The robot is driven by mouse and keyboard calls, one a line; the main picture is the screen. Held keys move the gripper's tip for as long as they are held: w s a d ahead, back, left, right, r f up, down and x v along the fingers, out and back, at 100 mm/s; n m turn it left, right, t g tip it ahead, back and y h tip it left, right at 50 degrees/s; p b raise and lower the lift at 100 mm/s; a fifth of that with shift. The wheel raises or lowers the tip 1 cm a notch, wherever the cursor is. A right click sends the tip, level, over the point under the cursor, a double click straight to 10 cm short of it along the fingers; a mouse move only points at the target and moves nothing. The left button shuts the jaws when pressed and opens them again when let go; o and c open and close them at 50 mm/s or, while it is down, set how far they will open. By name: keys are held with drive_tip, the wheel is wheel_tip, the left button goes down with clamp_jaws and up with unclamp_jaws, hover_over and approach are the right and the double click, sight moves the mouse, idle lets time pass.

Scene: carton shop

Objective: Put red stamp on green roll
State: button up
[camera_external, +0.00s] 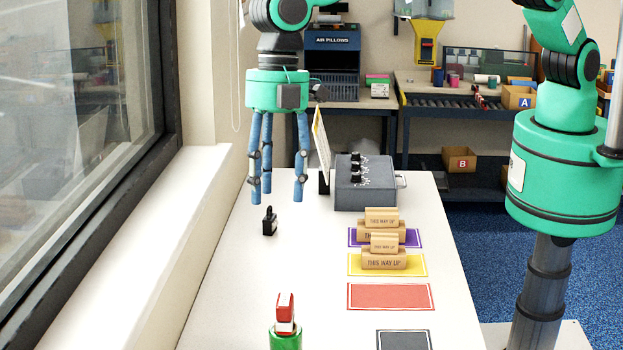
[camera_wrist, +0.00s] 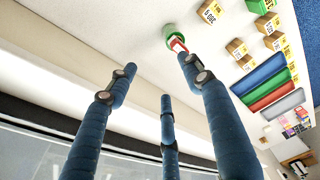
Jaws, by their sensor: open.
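The red stamp (camera_external: 285,310), red with a pale lower part, stands upright at the top of the green roll (camera_external: 285,341) at the near edge of the external view. The roll's lower part is cut off by the frame. The wrist view shows the green roll (camera_wrist: 169,31) with the red stamp (camera_wrist: 179,45) against it, beyond my fingertips. My gripper (camera_external: 278,192) has three blue fingers spread apart with nothing between them. It hangs over the far left of the white table, well away from the stamp and roll. Its fingers also show in the wrist view (camera_wrist: 160,82).
A small black stamp-like object (camera_external: 269,222) stands just in front of my gripper. A grey box with knobs (camera_external: 364,184) and an upright panel (camera_external: 320,145) stand to the right. Wooden "THIS WAY UP" blocks (camera_external: 384,261) sit on coloured mats. The red mat (camera_external: 390,297) is bare.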

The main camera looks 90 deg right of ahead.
drive_tip(key=s+d+r+m+t, duration=0.1)
drive_tip(key=s+d+r+m, duration=0.2)
drive_tip(key=d+r, duration=1)
drive_tip(key=s+d+r+m+t, duration=0.1)
drive_tip(key=s+d+r+m, duration=0.25)
drive_tip(key=d+r, duration=0.95)
drive_tip(key=s+d+r+m+t, duration=0.1)
drive_tip(key=s+d+r+m, duration=0.2)
drive_tip(key=s+d, duration=0.7)
drive_tip(key=s+d+r+m+t, duration=0.1)
drive_tip(key=s+d+r+m, duration=0.15)
drive_tip(key=s+d, duration=0.75)
drive_tip(key=s+d+f+m+h, duration=0.1)
drive_tip(key=s+d+f+m, duration=0.1)
drive_tip(key=s+d, duration=0.3)
drive_tip(key=s+d+f+m+t, duration=0.1)
drive_tip(key=s+d+f+m, duration=0.1)
drive_tip(key=s+d, duration=0.4)
drive_tip(key=s, duration=0.3)
drive_tip(key=shift+s+d+f+m+h, duration=0.25)
drive_tip(key=shift+s+f+m+h, duration=0.05)
drive_tip(key=shift+s+f+h, duration=0.1)
wheel_tip(320, 180, down, 15)
drive_tip(key=b, duration=1.5)
